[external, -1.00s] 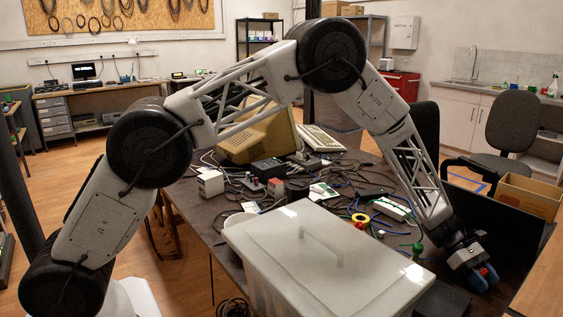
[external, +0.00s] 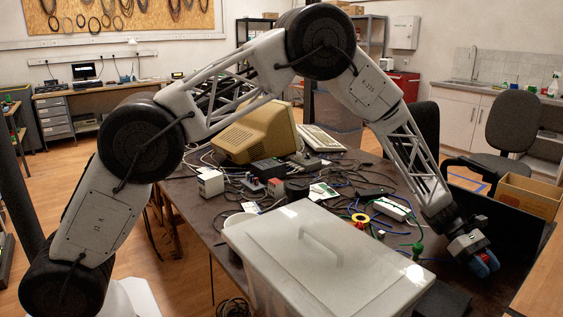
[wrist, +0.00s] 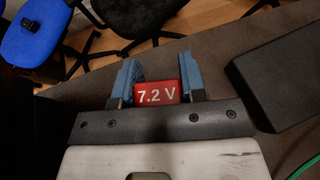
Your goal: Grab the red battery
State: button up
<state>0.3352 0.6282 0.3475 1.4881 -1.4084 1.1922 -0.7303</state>
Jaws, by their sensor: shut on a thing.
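The red battery, marked "7.2 V", shows between the blue fingers of my gripper in the wrist view (wrist: 157,93). My gripper (wrist: 158,82) is shut on it, with one finger against each side. In the external view my gripper (external: 484,264) is low over the right end of the dark table. Only a small bit of red shows between the fingers there, and most of the battery is hidden. I cannot tell how far the battery is above the table.
A translucent lidded bin (external: 325,262) stands left of my gripper. A black block (wrist: 275,88) lies close to its right in the wrist view. A cardboard box (external: 528,194) is at the right.

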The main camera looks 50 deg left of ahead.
jog(key=w+a, duration=0.1)
jog(key=a, duration=0.4)
jog(key=w+a, duration=0.1)
jog(key=a, duration=0.5)
jog(key=w+a, duration=0.1)
jog(key=a, duration=0.4)
jog(key=shift+w+a+f, duration=0.15)
jog(key=shift+w+a, duration=0.1)
jog(key=shift+a, duration=0.05)
